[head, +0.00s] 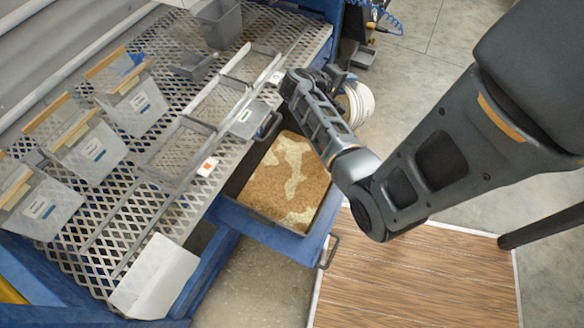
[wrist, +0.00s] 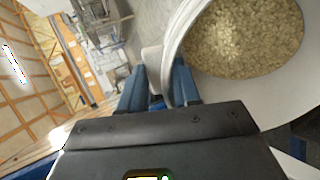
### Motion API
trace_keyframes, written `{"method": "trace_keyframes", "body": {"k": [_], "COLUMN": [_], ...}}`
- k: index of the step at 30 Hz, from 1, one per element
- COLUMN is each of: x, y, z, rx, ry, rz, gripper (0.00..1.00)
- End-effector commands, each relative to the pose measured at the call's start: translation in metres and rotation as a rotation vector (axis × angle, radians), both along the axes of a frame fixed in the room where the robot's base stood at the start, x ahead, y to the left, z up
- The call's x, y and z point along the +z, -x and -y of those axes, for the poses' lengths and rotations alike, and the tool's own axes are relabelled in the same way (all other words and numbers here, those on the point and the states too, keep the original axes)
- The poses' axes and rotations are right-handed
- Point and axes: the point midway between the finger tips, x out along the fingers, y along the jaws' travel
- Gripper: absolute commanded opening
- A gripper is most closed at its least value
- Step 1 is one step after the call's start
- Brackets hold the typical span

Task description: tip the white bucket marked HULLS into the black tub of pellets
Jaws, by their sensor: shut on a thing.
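The white bucket (head: 357,104) shows partly behind my arm in the head view, right of the black tub's far end. In the wrist view the bucket (wrist: 178,42) fills the upper right, with pale hulls inside. My gripper (wrist: 160,88) is shut on the bucket's wall at the rim. In the head view my forearm hides most of the bucket; its HULLS marking and exact tilt cannot be made out. The black tub (head: 243,178) sits in a blue pull-out frame, holding brown pellets (head: 262,190) with pale patches on top.
A perforated metal bench (head: 200,170) with clear bins (head: 135,105), a grey bin (head: 219,24) and a white scoop-like sheet (head: 155,278) lies left of the tub. A wooden slatted platform (head: 410,280) is at the lower right. Concrete floor is open beyond the bucket.

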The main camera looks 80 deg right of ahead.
Motion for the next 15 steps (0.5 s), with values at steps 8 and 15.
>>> {"method": "trace_keyframes", "body": {"k": [8,15], "x": [-0.016,-0.029], "y": [-0.021,-0.035], "z": [-0.024,-0.041], "rx": [0.004,0.003], "ry": [0.149,0.249], "rz": [-0.123,-0.209], "gripper": [0.0,0.0]}}
